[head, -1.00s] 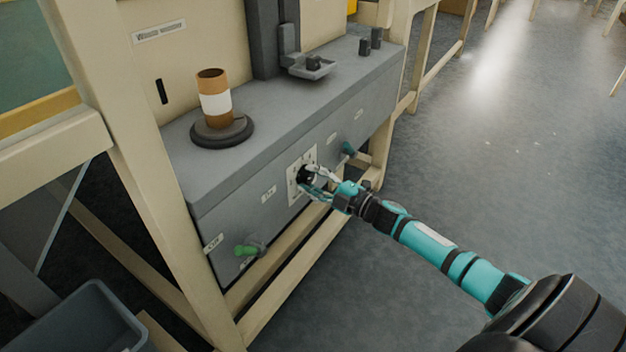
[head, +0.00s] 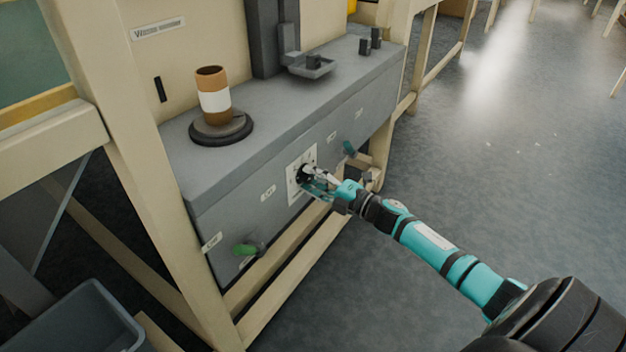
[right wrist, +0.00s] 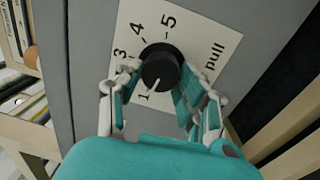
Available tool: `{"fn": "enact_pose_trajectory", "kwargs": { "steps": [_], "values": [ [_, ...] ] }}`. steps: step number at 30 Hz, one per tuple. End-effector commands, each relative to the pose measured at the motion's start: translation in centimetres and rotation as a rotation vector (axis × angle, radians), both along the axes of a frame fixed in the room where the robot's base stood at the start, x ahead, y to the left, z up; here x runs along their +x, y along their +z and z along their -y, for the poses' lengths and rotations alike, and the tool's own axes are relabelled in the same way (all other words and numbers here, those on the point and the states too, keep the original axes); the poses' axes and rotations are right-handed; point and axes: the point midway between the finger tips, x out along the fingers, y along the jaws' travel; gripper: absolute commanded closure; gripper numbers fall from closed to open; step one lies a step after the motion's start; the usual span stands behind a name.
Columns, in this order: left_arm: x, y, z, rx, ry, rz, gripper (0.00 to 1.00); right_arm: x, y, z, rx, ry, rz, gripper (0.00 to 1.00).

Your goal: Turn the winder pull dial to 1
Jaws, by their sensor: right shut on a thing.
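The pull dial is a black round knob (right wrist: 161,67) on a white plate (right wrist: 205,42) marked 1 to 5 and "Pull" in the right wrist view. Its white pointer line points down-left, at or close to the 1. In the head view the dial (head: 303,173) sits on the front of the grey winder box (head: 235,215), partly hidden by my gripper. My right gripper (head: 312,179) is shut on the dial, with one finger on each side of the knob in the right wrist view (right wrist: 158,84). My left gripper is not in view.
A brown roll with a white band (head: 213,92) stands on top. Beige frame bars (head: 305,255) run below. Open floor (head: 500,150) lies to the right.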

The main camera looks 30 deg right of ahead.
Motion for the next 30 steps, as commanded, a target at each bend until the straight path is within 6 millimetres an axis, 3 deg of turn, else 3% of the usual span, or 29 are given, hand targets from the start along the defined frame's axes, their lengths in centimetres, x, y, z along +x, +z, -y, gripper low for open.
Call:
{"fn": "enact_pose_trajectory", "kwargs": {
  "steps": [6, 7, 12, 23, 30],
  "values": [
    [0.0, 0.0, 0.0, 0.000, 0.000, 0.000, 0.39, 0.0, -0.1, -0.1, -0.003, 0.002, -0.002, 0.94],
    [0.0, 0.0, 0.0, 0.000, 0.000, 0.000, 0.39, 0.0, -0.1, -0.1, -0.003, 0.002, -0.002, 0.60],
    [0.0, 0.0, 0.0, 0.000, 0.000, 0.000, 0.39, 0.0, -0.1, 0.0, -0.002, 0.001, -0.001, 0.38],
    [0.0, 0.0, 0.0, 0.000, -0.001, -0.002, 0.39, -0.5, -0.2, 0.2, -0.001, 0.001, -0.003, 0.38],
    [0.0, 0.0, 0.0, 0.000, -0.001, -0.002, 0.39, -4.2, -0.5, 1.6, 0.000, 0.000, -0.006, 0.38]
  ]
}}
